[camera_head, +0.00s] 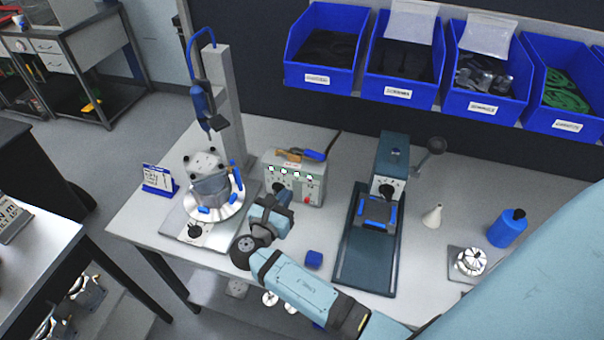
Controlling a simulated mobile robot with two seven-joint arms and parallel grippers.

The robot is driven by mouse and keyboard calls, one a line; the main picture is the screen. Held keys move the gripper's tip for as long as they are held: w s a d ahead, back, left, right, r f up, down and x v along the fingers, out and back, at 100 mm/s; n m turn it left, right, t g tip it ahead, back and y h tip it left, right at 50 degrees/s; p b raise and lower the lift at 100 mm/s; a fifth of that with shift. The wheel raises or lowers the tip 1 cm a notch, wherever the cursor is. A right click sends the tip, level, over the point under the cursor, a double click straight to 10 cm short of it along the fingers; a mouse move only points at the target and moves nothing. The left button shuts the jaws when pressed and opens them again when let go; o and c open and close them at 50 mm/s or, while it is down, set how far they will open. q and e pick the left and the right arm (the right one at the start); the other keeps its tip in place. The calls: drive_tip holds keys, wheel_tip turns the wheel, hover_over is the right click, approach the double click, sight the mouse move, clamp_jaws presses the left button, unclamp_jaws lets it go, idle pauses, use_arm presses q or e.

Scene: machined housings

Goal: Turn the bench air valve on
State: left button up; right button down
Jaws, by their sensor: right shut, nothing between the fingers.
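I cannot single out the bench air valve with certainty. A grey control box (306,189) stands at the back middle of the bench, with green lights, a red knob and a dark knob on its front. Another black knob (195,230) sits on the plate of the fixture at left. My right arm comes in from the right over the front edge. Its gripper (281,198) is shut and empty, close in front of the control box's dark knob. I cannot tell whether it touches. Its fingertips are mostly hidden by the wrist. My left gripper is not in view.
A round fixture with a housing (211,187) and a post (232,105) with a blue hose stand at left. A dark press (352,250), white cone (432,216) and blue bottle (507,228) stand at right. Blue bins (325,77) hang behind. A small blue block (314,260) lies near the front.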

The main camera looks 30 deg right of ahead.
sight(313, 157)
drive_tip(key=b+x, duration=0.5)
drive_tip(key=x, duration=0.8)
drive_tip(key=shift+s, duration=0.1)
drive_tip(key=shift+d, duration=0.35)
